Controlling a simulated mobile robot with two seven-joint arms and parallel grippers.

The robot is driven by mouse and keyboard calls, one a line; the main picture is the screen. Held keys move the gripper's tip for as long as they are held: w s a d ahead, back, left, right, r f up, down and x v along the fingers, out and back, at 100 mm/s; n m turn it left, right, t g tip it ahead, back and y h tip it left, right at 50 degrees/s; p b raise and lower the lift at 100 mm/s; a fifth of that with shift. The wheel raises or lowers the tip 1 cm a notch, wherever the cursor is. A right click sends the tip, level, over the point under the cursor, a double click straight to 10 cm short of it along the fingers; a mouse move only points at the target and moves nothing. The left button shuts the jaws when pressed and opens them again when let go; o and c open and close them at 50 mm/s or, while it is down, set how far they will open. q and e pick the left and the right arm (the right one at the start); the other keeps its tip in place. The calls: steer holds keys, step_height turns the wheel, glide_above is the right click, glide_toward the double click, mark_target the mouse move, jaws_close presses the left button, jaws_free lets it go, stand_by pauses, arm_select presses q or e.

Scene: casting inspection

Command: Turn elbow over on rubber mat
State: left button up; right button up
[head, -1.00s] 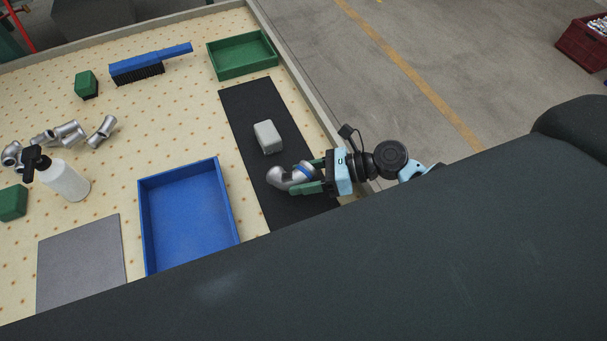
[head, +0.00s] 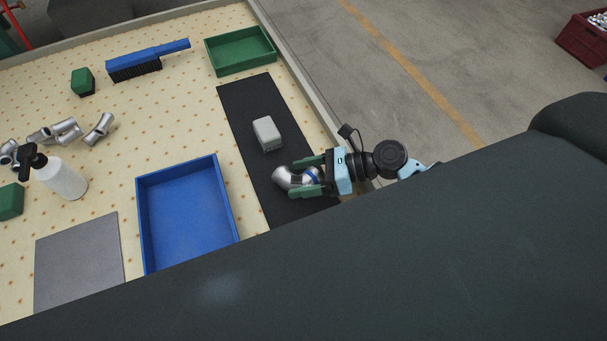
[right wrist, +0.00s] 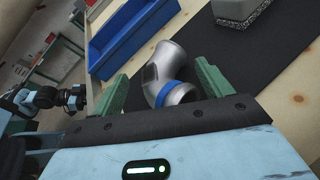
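The silver metal elbow (head: 290,178) with a blue band lies on the black rubber mat (head: 240,105). My right gripper (head: 306,176) is open around it, with one green finger on each side. In the right wrist view the elbow (right wrist: 170,72) lies between the spread fingers (right wrist: 163,84), with a visible gap on both sides. Its bend points away from the palm and its blue-banded end is nearest the palm. My left gripper is out of the head view; part of an arm at the left of the right wrist view is too small to read.
A grey block (head: 267,133) stands on the mat beyond the elbow. A blue tray (head: 177,166) is left of the mat and a green tray (head: 240,70) is behind it. More elbows (head: 66,132), a spray bottle (head: 62,177) and a brush (head: 148,62) lie farther left.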

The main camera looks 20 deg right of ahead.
mark_target(312, 176)
steer(key=shift+o, duration=0.2)
steer(key=shift+f, duration=0.1)
steer(key=shift+s+d, duration=0.15)
steer(key=shift+d, duration=0.15)
steer(key=v, duration=0.6)
steer(key=shift+s+d+r, duration=0.15)
steer(key=shift+d+r, duration=0.2)
steer(key=shift+d, duration=0.1)
